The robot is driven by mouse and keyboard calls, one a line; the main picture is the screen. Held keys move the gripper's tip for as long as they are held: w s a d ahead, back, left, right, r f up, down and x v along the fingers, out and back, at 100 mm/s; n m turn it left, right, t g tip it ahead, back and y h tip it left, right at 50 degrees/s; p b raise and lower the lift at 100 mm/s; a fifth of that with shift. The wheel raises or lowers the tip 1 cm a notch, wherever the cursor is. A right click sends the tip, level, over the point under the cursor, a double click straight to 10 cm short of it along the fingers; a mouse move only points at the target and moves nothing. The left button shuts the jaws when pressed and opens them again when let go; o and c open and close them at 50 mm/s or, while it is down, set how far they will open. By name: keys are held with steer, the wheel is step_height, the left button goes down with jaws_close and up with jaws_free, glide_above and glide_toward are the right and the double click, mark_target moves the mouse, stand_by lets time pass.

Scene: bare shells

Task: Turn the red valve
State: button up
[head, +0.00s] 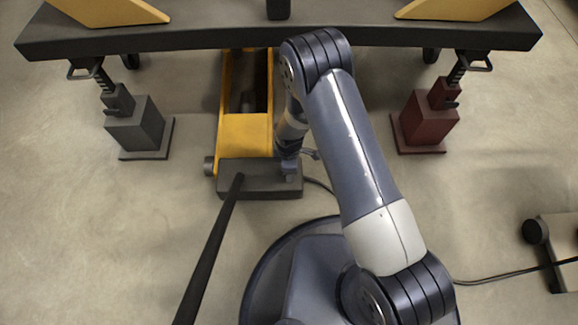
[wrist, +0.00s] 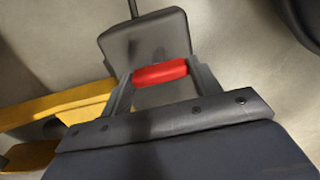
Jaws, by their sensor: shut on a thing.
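The red valve (wrist: 160,73) shows in the wrist view as a short red bar between the two grey fingers. My gripper (wrist: 160,76) is shut on it, with one finger at each end. Behind the valve is the dark grey end block (wrist: 145,40) of a yellow floor jack. In the head view my gripper (head: 290,170) points down at the right part of this block (head: 250,190). The red valve is hidden there by my arm.
The yellow jack body (head: 245,135) runs under a dark raised beam (head: 180,42). A long black handle (head: 210,250) rises from the block. A grey stand (head: 135,125) and a dark red stand (head: 428,122) stand on either side. Open concrete floor lies left and right.

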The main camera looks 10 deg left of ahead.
steer(key=o, duration=1)
step_height(320, 180, up, 11)
steer(key=p, duration=0.4)
steer(key=shift+f, duration=0.2)
step_height(320, 180, down, 11)
steer(key=b, duration=0.4)
steer(key=shift+r, duration=0.2)
steer(key=shift+r, duration=0.15)
